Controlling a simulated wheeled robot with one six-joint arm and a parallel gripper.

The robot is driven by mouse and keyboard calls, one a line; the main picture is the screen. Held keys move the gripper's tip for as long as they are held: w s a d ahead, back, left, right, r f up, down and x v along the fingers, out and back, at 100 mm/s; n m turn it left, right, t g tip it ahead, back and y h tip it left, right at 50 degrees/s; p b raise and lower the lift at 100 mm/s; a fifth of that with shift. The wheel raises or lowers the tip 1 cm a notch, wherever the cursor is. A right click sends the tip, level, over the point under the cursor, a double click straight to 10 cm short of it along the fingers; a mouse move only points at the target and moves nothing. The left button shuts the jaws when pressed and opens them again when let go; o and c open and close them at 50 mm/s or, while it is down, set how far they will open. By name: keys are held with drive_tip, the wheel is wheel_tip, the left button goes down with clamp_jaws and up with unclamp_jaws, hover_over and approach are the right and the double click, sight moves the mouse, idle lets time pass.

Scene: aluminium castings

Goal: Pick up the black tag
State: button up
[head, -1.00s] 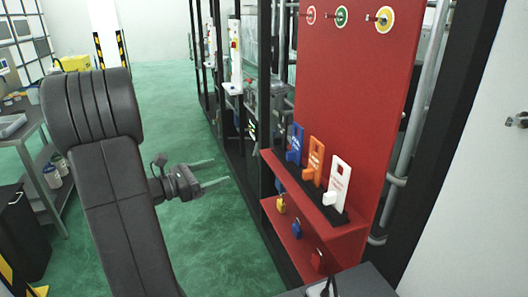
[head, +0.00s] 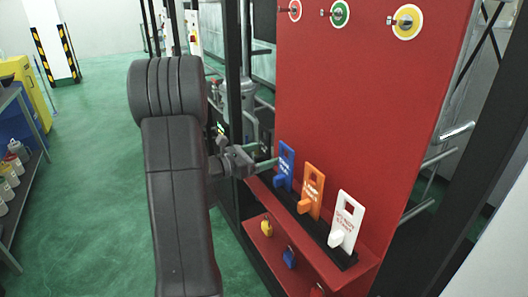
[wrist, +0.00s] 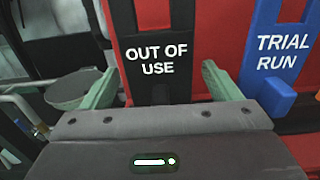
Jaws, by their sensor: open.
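The black tag (wrist: 155,60), lettered OUT OF USE in white, stands upright against the red board in the wrist view. In the head view I cannot make it out beside the blue tag. My gripper (wrist: 160,70) is open, with one green finger on the left and one on the right of the black tag. Gaps show between fingers and tag, and the tag's lower end is hidden behind the gripper body. In the head view my gripper (head: 266,163) is at the left end of the tag shelf.
A blue TRIAL RUN tag (wrist: 285,50) stands just right of the right finger. Orange (head: 312,190) and white (head: 346,222) tags stand further right on the shelf. Padlocks, including a yellow one (head: 266,228), hang below. A red board (head: 360,110) rises behind.

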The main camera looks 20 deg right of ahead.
drive_tip(key=shift+d, duration=0.15)
drive_tip(key=c, duration=1.1)
drive_tip(key=shift+r, duration=0.15)
